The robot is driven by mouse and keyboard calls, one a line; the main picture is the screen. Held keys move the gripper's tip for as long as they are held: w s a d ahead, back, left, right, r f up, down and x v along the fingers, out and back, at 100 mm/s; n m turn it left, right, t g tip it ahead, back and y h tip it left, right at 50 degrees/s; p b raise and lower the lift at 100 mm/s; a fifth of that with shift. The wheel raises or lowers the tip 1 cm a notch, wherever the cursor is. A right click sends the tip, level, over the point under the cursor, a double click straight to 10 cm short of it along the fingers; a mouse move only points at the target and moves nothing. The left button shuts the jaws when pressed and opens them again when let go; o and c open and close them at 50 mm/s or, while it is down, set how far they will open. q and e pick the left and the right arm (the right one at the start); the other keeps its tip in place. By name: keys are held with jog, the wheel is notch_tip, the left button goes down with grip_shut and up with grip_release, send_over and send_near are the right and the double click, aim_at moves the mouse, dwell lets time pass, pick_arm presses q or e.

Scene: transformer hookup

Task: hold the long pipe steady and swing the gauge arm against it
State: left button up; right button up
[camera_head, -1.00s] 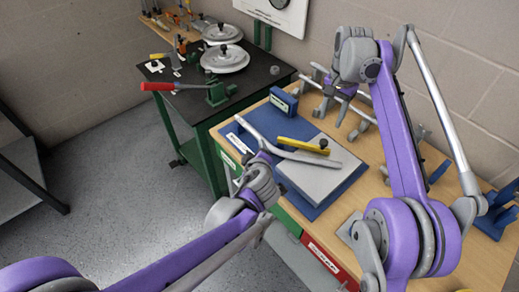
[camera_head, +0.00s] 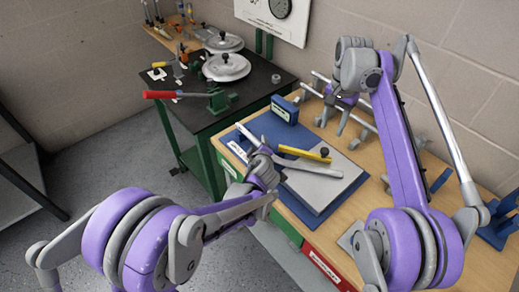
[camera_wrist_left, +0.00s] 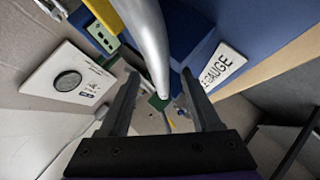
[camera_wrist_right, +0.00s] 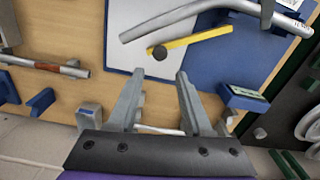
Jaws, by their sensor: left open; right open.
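The long pipe (camera_head: 322,170) is grey and bent, and lies across the light plate on the blue base. The gauge arm, a yellow bar (camera_head: 302,153) with a black knob, lies beside the pipe; it also shows in the right wrist view (camera_wrist_right: 198,39). My left gripper (camera_head: 267,150) is open at the pipe's left part. In the left wrist view the pipe (camera_wrist_left: 147,40) runs toward the space between the open fingers (camera_wrist_left: 158,95); contact cannot be told. My right gripper (camera_head: 338,115) is open and empty, behind the plate and apart from the gauge arm (camera_wrist_right: 160,78).
A blue block with a green face (camera_head: 284,108) stands at the base's back corner. Metal rods on stands (camera_head: 365,122) lie behind. A black table (camera_head: 205,120) with a red-handled tool (camera_head: 172,95) and round discs stands to the left. The wall is close behind.

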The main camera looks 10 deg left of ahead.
aim_at(325, 150)
pick_arm(q)
grip_shut()
dwell(0.4)
pick_arm(e)
jog(key=shift+o, duration=0.2)
jog(key=shift+o, duration=1.1)
notch_tip(325, 150, down, 10)
jog(key=n, duration=1.3)
